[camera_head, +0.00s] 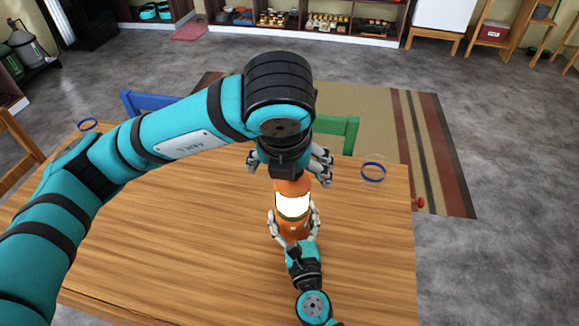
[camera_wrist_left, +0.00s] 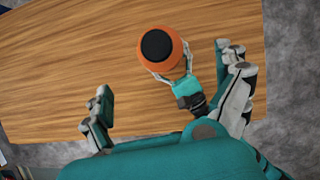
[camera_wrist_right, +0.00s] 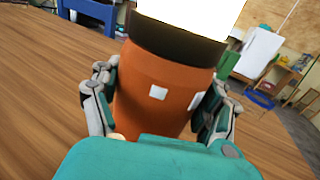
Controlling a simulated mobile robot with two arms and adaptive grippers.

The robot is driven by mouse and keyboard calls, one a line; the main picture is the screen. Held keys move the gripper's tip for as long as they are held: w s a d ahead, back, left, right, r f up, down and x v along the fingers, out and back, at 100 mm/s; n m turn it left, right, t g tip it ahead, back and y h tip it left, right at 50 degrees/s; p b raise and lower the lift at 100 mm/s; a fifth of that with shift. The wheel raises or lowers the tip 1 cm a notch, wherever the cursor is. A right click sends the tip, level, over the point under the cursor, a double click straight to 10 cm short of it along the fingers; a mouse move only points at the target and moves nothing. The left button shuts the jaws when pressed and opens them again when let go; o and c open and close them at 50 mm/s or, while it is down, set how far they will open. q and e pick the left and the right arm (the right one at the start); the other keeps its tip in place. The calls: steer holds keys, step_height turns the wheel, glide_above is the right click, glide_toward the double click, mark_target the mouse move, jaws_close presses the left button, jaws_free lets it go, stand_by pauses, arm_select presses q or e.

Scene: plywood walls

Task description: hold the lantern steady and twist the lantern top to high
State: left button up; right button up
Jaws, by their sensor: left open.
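The lantern stands upright on the wooden table, with a glowing white middle (camera_head: 292,205) and an orange base (camera_wrist_right: 155,88). Its orange top (camera_wrist_left: 164,52) has a dark round cap in the left wrist view. My left gripper (camera_head: 290,168) is above the lantern top, pointing down; its fingers (camera_wrist_left: 165,85) are spread wide. In the head view it hides the upper part of the lantern. My right gripper (camera_head: 293,225) reaches in low from the front, with its fingers (camera_wrist_right: 158,95) on both sides of the orange base and shut on it.
The wooden table (camera_head: 180,230) is mostly clear. A blue-rimmed glass (camera_head: 373,172) stands to the right and another (camera_head: 88,125) at the far left. A red object (camera_head: 418,203) shows at the right edge. Blue (camera_head: 150,102) and green (camera_head: 338,128) chairs stand behind.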

steer(key=o, duration=0.4)
steer(key=v, duration=1.2)
